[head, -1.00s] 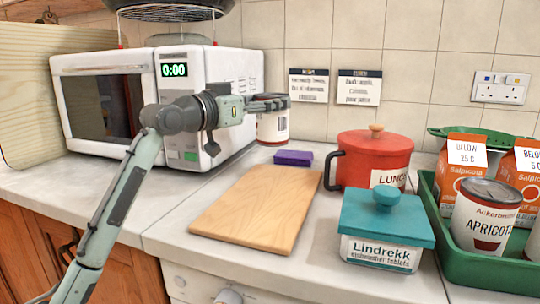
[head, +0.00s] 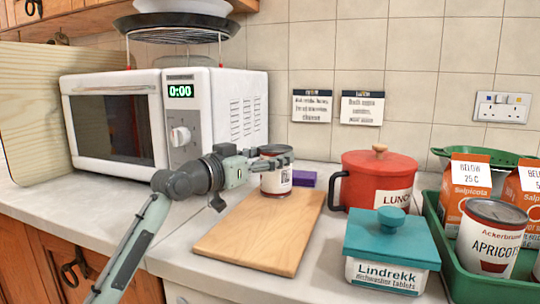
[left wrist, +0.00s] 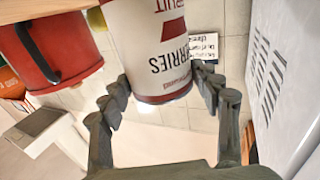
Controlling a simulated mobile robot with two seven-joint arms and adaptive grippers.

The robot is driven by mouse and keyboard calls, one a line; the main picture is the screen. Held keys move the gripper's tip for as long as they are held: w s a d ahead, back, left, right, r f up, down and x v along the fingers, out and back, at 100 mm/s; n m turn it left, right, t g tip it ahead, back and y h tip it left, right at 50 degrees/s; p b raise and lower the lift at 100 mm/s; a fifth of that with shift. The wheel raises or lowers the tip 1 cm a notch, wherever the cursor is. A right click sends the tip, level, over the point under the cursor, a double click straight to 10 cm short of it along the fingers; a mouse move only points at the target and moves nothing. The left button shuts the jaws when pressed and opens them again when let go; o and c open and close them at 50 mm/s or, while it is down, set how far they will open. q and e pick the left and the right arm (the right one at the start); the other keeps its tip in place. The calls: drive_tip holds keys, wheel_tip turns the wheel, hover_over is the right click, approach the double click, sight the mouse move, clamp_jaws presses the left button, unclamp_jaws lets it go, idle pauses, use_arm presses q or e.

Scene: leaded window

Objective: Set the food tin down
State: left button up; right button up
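The food tin (head: 277,182), white with a dark red band and a grey lid, is upright at the far left end of the wooden board (head: 250,245). Whether its base touches the board or hovers just above it, I cannot tell. My left gripper (head: 278,160) reaches in from the left with its fingers around the tin's upper part. In the left wrist view the tin (left wrist: 160,70) sits between both fingertips, which look closed against its sides. My right gripper is not in view.
A purple block (head: 304,178) lies just behind the tin. The red canister (head: 378,180) and teal-lidded box (head: 390,250) stand right of the board. A green tray (head: 468,286) holds tins and cartons. The microwave (head: 232,110) stands behind left. The board's front is clear.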

use_arm(q)
drive_tip(key=o, duration=0.4)
drive_tip(key=shift+c, duration=0.2)
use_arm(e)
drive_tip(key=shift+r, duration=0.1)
use_arm(q)
drive_tip(key=shift+r, duration=0.3)
drive_tip(key=v, duration=0.4)
drive_tip(key=shift+a+f, duration=0.1)
drive_tip(key=shift+f, duration=0.1)
drive_tip(key=b+v, duration=0.1)
drive_tip(key=v, duration=0.6)
drive_tip(key=shift+s, duration=0.15)
drive_tip(key=shift+s+a+r, duration=0.1)
drive_tip(key=shift+s+a, duration=0.15)
drive_tip(key=shift+s, duration=0.05)
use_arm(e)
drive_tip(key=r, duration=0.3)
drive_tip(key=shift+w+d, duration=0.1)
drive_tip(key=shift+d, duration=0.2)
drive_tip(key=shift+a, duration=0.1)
